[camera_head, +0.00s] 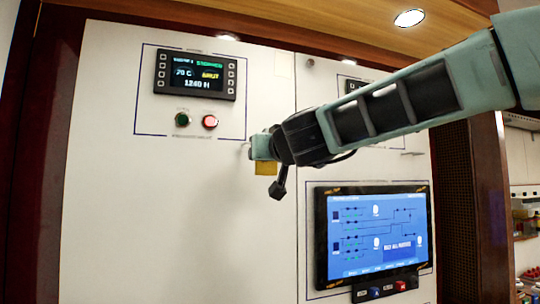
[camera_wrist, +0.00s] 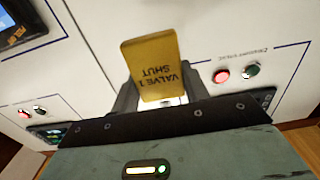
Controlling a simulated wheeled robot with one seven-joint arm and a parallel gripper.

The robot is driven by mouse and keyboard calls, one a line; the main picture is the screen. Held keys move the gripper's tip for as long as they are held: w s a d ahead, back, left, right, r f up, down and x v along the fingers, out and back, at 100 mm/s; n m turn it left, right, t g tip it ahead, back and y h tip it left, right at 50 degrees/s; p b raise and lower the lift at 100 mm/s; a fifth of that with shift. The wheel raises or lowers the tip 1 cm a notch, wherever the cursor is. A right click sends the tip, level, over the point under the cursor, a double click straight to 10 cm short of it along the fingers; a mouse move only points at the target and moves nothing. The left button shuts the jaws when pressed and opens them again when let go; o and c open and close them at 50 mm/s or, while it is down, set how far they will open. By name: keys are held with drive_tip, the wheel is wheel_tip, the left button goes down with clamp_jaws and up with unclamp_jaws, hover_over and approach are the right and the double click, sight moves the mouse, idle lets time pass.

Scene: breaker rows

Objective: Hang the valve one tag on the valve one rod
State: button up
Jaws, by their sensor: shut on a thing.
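The yellow valve one tag (camera_wrist: 154,66) fills the middle of the wrist view, its text "VALVE 1 SHUT" upside down there. In the head view the tag (camera_head: 266,168) hangs below my gripper (camera_head: 262,149). My gripper is shut on the tag and is in front of the white panel, near its vertical seam. A thin pale stub (camera_head: 245,147) shows just left of the gripper; it may be the valve one rod, but I cannot tell for sure. Any contact between tag and stub is hidden.
A display (camera_head: 196,75) with a green button (camera_head: 182,119) and a lit red button (camera_head: 210,122) is at upper left. A large blue screen (camera_head: 376,234) is at lower right. Another thin peg (camera_head: 411,153) stands out on the right panel. The lower left panel is bare.

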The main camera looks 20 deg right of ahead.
drive_tip(key=w, duration=0.2)
drive_tip(key=w+b, duration=0.1)
drive_tip(key=w, duration=0.1)
drive_tip(key=w+f, duration=0.1)
drive_tip(key=w, duration=0.1)
drive_tip(key=shift+w+b, duration=0.3)
drive_tip(key=shift+w, duration=0.05)
idle(0.3)
drive_tip(key=o, duration=1)
drive_tip(key=shift+o, duration=0.2)
drive_tip(key=shift+f, duration=0.1)
drive_tip(key=shift+s, duration=0.1)
